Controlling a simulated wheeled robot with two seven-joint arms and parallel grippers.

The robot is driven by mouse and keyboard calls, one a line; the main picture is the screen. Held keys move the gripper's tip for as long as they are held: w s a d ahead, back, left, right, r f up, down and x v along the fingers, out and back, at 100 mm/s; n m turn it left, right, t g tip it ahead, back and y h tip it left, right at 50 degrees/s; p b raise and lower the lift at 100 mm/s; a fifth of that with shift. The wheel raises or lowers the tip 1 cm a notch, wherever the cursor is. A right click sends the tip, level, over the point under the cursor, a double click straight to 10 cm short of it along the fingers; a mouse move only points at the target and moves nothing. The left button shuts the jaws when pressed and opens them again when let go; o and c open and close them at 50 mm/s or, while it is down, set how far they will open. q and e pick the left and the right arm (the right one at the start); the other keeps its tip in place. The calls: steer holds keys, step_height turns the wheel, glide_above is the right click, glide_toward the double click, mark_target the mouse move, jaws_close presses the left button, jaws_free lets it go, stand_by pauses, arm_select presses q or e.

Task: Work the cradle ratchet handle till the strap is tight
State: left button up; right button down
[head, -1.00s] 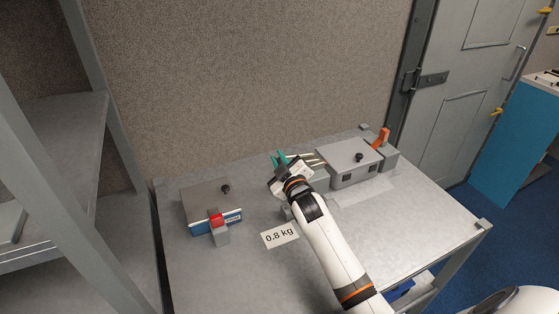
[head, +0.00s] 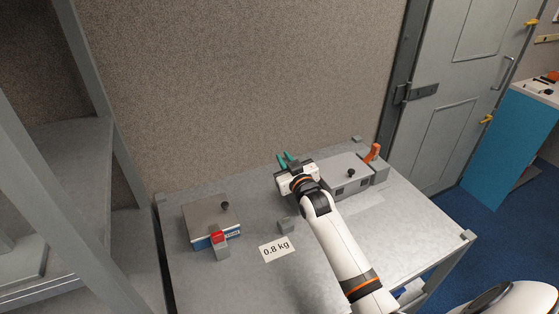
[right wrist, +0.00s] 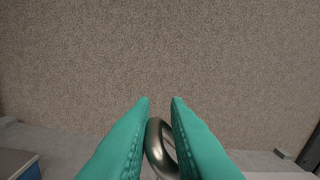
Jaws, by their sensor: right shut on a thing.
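My right gripper (head: 287,160) is over the back middle of the grey table, its teal fingers pointing up and toward the wall. In the right wrist view its fingers (right wrist: 161,102) are close on both sides of a curved, dark metal handle bar (right wrist: 160,148), which I take as the ratchet handle. The handle's lower part and its mounting are hidden by the fingers. In the head view the gripper and arm cover the handle and whatever is beneath it. I cannot make out the strap or whether it is tight. My left gripper is not in view.
A grey box (head: 345,177) with a black knob stands right of the gripper, beside an orange lever (head: 374,152). Another box (head: 208,217) with a red part is at left.

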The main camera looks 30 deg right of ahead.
steer(key=d+r+m+p, duration=0.2)
steer(key=d+r+m, duration=0.1)
steer(key=d+m, duration=0.2)
steer(key=shift+s+d+m, duration=0.2)
steer(key=shift+d+m, duration=0.2)
steer(key=shift+m, duration=0.2)
steer(key=c, duration=1.5)
jaws_free()
steer(key=shift+d+r, duration=0.1)
